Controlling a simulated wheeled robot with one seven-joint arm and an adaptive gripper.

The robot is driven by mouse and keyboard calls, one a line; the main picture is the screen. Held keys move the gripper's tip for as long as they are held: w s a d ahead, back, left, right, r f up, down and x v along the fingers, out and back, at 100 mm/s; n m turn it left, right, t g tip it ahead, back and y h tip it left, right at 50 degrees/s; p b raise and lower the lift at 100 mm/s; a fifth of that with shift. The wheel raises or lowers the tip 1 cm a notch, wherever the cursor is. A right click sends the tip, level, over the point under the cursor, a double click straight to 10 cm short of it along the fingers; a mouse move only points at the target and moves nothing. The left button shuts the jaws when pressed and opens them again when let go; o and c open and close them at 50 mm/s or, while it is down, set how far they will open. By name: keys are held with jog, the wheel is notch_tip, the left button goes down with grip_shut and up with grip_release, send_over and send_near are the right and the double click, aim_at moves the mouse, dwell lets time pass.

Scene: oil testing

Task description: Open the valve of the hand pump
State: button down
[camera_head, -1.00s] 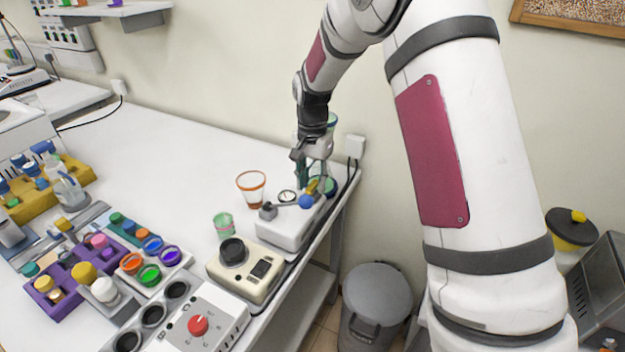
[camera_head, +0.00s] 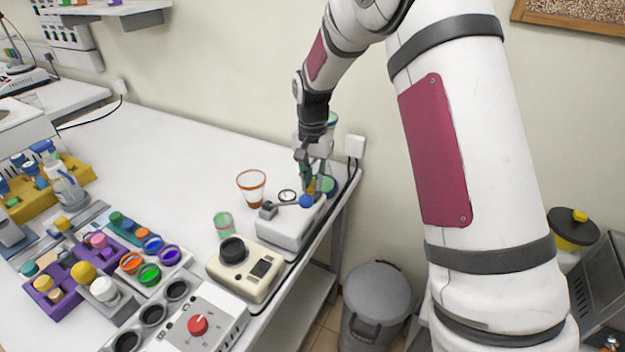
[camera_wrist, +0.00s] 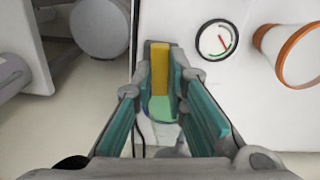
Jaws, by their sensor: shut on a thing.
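The hand pump (camera_head: 287,232) is a pale box at the table's right edge, with a lever ending in a blue ball (camera_head: 306,201). Its valve handle is a yellow bar (camera_wrist: 160,72), which shows upright in the wrist view. My gripper (camera_head: 308,176) points down at the pump's far end, behind the blue ball. In the wrist view its teal-padded fingers close in on both sides of the yellow bar, and it is shut on it. The pump's round gauge (camera_wrist: 217,39) lies right of the bar there. The bar's lower end is hidden.
A clear cup with an orange rim (camera_head: 252,186) stands left of the pump, with a green cup (camera_head: 223,225) nearer. A cream device (camera_head: 245,272) sits in front of the pump. The wall is close behind; the table's back middle is clear.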

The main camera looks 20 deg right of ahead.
jog(key=n, duration=0.4)
jog(key=shift+b, duration=0.3)
jog(key=n, duration=0.8)
jog(key=shift+n, duration=2.2)
jog(key=c, duration=1.6)
grip_release()
